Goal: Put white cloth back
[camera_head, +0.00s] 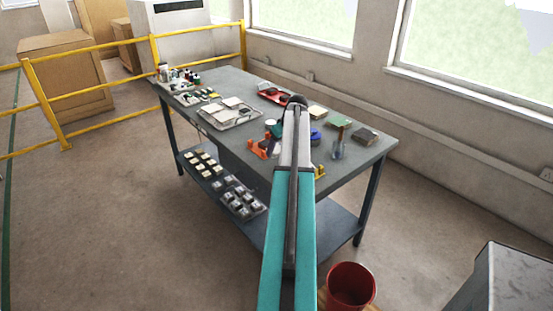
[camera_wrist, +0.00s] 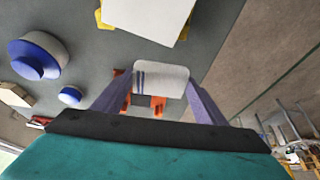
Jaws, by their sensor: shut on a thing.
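In the wrist view, a white cloth (camera_wrist: 165,76) with thin blue stripes sits between the two fingers of my gripper (camera_wrist: 160,92). My gripper is shut on it. The cloth looks compact, like a folded or rolled piece. Orange parts (camera_wrist: 158,106) show just behind and below the cloth in that view; whether they touch it I cannot tell. In the head view, my arm reaches out over the grey table (camera_head: 230,85) and hides my gripper and the cloth.
An orange holder (camera_head: 258,149) stands near the table's front edge. A tray (camera_head: 230,122) with pale tiles lies left of my arm. A white block (camera_wrist: 148,14) on yellow supports and a blue-and-white round object (camera_wrist: 38,55) are near the gripper. A red bucket (camera_head: 350,287) stands in front.

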